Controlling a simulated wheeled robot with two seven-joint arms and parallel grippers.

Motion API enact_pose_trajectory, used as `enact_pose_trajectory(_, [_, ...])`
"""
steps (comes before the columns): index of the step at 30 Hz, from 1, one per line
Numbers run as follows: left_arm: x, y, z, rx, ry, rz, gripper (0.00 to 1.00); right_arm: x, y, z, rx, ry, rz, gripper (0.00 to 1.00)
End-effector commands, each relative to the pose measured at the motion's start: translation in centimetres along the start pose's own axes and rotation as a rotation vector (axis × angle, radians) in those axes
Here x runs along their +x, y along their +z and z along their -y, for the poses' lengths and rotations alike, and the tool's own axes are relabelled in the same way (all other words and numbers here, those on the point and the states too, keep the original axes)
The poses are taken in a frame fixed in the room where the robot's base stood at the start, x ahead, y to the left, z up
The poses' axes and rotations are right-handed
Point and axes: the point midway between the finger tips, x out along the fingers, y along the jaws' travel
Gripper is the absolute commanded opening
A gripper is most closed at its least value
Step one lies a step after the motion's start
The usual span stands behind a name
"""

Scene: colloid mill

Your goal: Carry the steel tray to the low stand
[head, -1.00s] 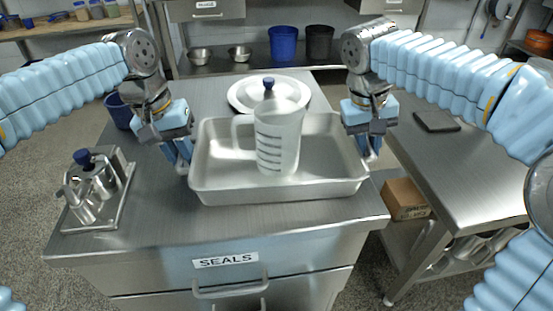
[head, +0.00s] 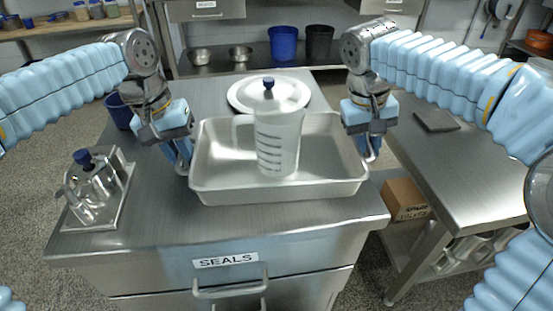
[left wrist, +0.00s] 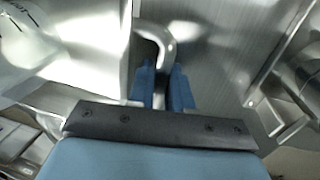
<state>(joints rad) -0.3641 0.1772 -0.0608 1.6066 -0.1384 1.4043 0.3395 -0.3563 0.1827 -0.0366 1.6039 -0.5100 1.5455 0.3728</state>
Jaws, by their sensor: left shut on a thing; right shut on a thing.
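The steel tray (head: 280,191) is on the steel cabinet top, level, with a clear measuring jug (head: 278,145) standing upright in it. My left gripper (head: 182,167) is shut on the tray's left side. In the left wrist view, its blue fingers (left wrist: 163,88) close on a curved metal handle (left wrist: 158,40) of the tray. My right gripper (head: 371,153) is shut on the tray's right side; its grip is partly hidden by its own fingers. I cannot tell which surface is the low stand; a lower steel table (head: 460,180) stands at the right.
A dark flat pad (head: 436,120) lies on the right table. A cardboard box (head: 404,199) sits below.

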Motion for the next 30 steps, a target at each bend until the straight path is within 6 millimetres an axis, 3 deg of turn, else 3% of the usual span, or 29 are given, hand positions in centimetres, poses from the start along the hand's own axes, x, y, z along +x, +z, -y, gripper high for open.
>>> enact_pose_trajectory(17, [-0.5,0.0,-0.1,0.001,0.001,-0.002,0.0,-0.5,0.0,-0.1,0.0,-0.001,-0.002,0.0])
enact_pose_trajectory(30, [-4.6,0.0,-0.9,0.001,0.001,-0.001,0.0,-4.6,0.0,-0.9,0.0,0.0,-0.002,0.0])
